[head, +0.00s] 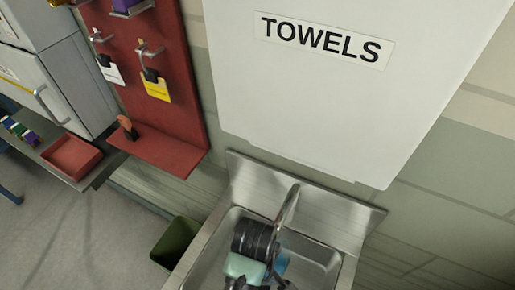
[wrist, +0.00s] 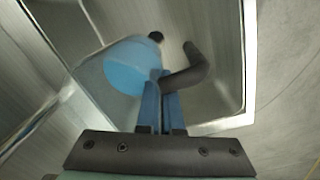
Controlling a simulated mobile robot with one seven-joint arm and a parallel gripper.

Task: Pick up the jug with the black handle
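The jug is a translucent blue vessel (wrist: 132,67) with a curved black handle (wrist: 192,70), inside the metal sink in the wrist view. My gripper (wrist: 163,82) has its two blue fingers close together, with the lower end of the handle at their tips. They appear shut on the handle; the contact itself is partly hidden. In the head view my gripper and wrist are over the sink basin, and a small blue patch, likely the jug (head: 281,263), shows beside them. The rest of the jug is hidden there by my arm.
The steel sink (head: 325,250) has walls close around my gripper and a curved faucet (head: 288,205) above. A white towel dispenser (head: 340,100) hangs over it. A dark green bin (head: 176,242) stands left of the sink. A red rack (head: 160,90) is on the wall.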

